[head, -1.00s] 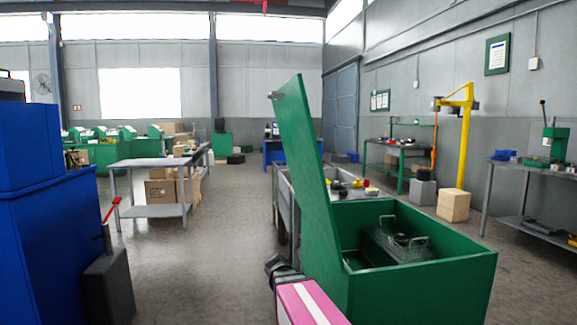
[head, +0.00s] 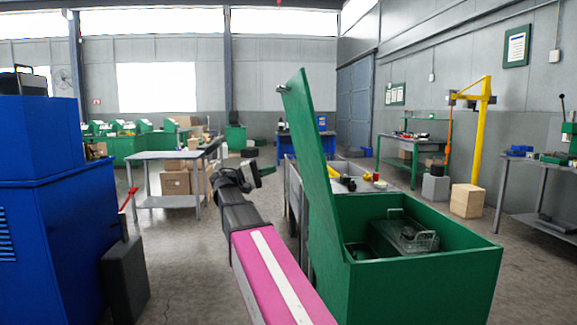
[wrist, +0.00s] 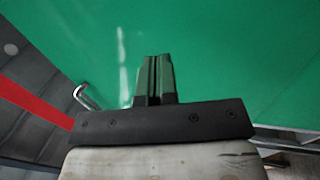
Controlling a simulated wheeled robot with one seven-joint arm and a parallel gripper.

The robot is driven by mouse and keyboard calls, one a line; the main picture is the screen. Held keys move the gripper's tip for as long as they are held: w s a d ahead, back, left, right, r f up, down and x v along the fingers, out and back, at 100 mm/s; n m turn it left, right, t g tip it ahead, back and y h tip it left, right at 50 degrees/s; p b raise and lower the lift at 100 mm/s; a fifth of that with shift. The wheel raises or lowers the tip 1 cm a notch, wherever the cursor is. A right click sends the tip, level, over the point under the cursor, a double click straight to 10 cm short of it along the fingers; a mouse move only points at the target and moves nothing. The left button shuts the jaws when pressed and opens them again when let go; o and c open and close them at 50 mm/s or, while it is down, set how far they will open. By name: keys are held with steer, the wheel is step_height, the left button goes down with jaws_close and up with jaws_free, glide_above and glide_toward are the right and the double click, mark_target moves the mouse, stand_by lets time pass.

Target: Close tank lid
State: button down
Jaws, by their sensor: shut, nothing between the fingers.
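The green tank (head: 420,286) stands at the right in the head view, its top uncovered. Its green lid (head: 312,165) stands up steeply from the tank's left side, leaning a little left at the top. A small metal handle (head: 282,88) sticks out near the lid's top edge. My gripper (head: 268,171) is left of the lid, below the handle's height. In the wrist view my gripper (wrist: 152,62) is shut and empty, facing a broad green surface, and a bent metal handle (wrist: 86,97) shows to its left. I cannot tell whether the fingers touch the green surface.
A grey worktable (head: 352,184) stands behind the lid. A blue cabinet (head: 85,235) is at the left, with a dark box (head: 125,280) beside it. Open floor (head: 190,260) lies between the cabinet and my arm.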

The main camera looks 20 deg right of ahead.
mark_target(314, 158)
steer(key=x, duration=1.3)
steer(key=shift+d, duration=0.3)
steer(key=shift+s+d, duration=0.1)
